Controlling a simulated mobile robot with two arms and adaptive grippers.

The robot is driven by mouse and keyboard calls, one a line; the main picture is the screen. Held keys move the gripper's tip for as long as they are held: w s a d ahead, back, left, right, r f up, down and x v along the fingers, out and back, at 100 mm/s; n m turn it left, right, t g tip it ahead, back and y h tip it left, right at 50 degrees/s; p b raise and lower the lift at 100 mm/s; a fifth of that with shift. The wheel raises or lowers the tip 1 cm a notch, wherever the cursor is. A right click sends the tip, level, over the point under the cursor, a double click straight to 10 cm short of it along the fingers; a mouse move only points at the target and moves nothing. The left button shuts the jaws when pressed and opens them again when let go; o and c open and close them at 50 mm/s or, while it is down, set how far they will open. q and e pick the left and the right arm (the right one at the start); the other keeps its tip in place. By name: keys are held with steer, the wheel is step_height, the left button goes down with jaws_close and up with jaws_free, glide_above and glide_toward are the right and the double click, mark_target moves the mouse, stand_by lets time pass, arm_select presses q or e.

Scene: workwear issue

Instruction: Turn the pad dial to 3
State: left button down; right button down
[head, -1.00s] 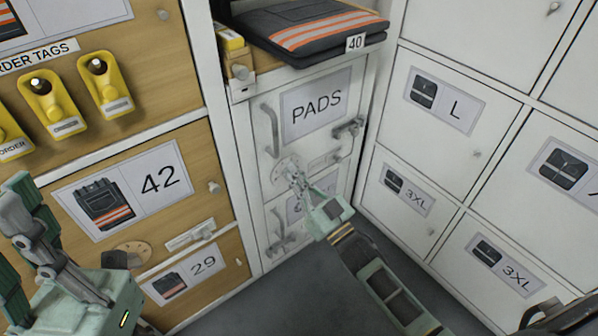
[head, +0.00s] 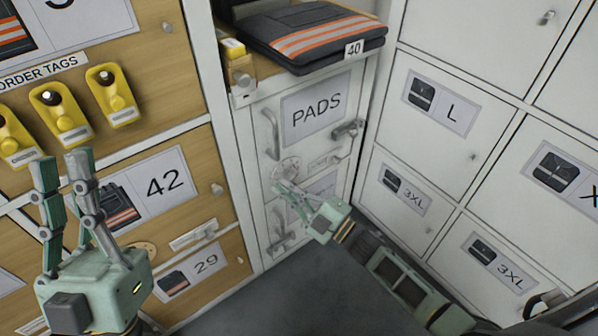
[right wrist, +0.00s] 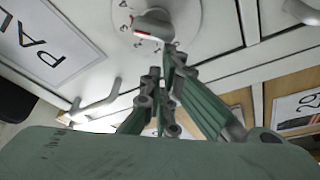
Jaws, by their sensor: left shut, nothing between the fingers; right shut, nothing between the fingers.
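The pad dial (head: 286,168) is a round pale plate on the white door below the PADS label (head: 314,104). In the right wrist view the dial (right wrist: 155,22) shows a grey knob with a red mark and small figures around it; I cannot read its setting. My right gripper (head: 279,187) is shut and empty just below the dial. My left gripper (head: 62,160) is shut and empty, raised before the wooden drawers at the left.
A door handle (head: 270,134) and a latch (head: 347,130) flank the PADS label. Folded workwear (head: 310,38) lies on the shelf above. Yellow order tags (head: 112,92) hang at the left. White lockers (head: 450,150) stand close on the right.

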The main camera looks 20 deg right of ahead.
arm_select(q)
steer(key=shift+w+d+f+g+y+p, duration=0.2)
steer(key=shift+w+f+g+y, duration=0.1)
steer(key=shift+w+f+g, duration=0.5)
steer(key=shift+w+d+f+g+y+p, duration=0.2)
steer(key=shift+w+f+g+y, duration=0.3)
steer(key=shift+w, duration=0.6)
arm_select(e)
steer(key=shift+a+f+n+g, duration=0.1)
steer(key=shift+f+n+g, duration=0.3)
steer(key=shift+n, duration=0.6)
steer(key=shift+a+f+n+g, duration=0.1)
steer(key=shift+f+n+g, duration=0.25)
steer(key=shift+n, duration=0.65)
arm_select(q)
steer(key=shift+f, duration=0.1)
arm_select(e)
steer(key=shift+r, duration=0.1)
arm_select(q)
steer(key=shift+a+h, duration=0.1)
steer(key=shift+h, duration=0.3)
